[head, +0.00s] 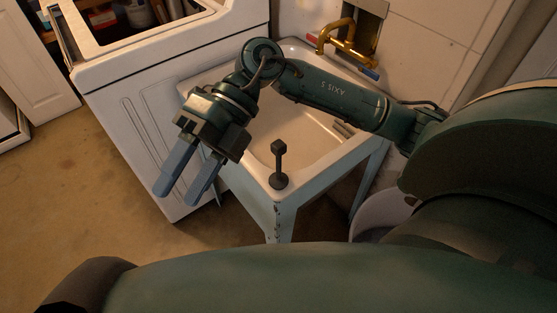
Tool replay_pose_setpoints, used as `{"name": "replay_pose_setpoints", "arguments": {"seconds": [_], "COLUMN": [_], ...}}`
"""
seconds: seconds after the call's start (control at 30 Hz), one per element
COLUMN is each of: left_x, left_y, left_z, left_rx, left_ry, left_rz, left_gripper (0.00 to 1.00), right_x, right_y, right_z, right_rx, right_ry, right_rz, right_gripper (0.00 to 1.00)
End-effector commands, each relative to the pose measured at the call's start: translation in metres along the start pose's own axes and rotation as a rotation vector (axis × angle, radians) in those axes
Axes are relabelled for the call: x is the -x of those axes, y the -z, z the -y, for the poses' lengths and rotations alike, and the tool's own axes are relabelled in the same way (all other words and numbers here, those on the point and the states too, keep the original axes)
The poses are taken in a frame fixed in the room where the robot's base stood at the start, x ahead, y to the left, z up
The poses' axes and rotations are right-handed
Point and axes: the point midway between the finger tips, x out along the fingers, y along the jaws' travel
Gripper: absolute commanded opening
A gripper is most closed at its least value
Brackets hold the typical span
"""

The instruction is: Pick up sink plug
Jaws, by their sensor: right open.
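The sink plug (279,165) is dark, with a round base and a thin stem topped by a small block. It stands upright on the front corner of the white utility sink (268,182). My right gripper (190,183) is open and empty. It hangs to the left of the plug, out past the sink's left edge, with its two blue-grey fingers pointing down and left. The right arm crosses above the sink basin and hides part of it. My left gripper is not in view.
A brass tap (345,42) is on the wall behind the sink. A white appliance (135,110) with an open top stands close on the left. A pale round bucket (378,212) sits below right of the sink. The floor (75,205) at left is clear.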

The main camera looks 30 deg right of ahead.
Motion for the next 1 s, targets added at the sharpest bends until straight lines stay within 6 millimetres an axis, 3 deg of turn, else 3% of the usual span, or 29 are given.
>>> {"name": "replay_pose_setpoints", "arguments": {"seconds": [0.03,0.1,0.2,0.3,0.4,0.53,0.8,1.0], "left_x": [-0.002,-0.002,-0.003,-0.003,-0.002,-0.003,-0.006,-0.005], "left_y": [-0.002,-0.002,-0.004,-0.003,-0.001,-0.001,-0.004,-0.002], "left_z": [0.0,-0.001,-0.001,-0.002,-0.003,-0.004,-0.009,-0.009], "left_rx": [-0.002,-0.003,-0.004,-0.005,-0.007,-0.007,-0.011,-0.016], "left_ry": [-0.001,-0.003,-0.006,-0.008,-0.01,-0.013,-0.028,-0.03], "left_rz": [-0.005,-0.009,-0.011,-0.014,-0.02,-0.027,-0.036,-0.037], "left_gripper": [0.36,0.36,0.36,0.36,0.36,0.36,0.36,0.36], "right_x": [0.02,0.053,0.106,0.149,0.175,0.181,0.16,0.153], "right_y": [-0.001,-0.002,-0.001,0.002,0.005,0.007,0.005,0.004], "right_z": [0.021,0.046,0.068,0.075,0.077,0.088,0.131,0.148], "right_rx": [0.017,-0.002,-0.063,-0.13,-0.178,-0.204,-0.204,-0.201], "right_ry": [0.211,0.472,0.772,0.974,1.085,1.131,1.128,1.129], "right_rz": [0.001,0.018,0.077,0.144,0.189,0.206,0.202,0.205], "right_gripper": [0.49,0.49,0.49,0.49,0.49,0.49,0.49,0.49]}}
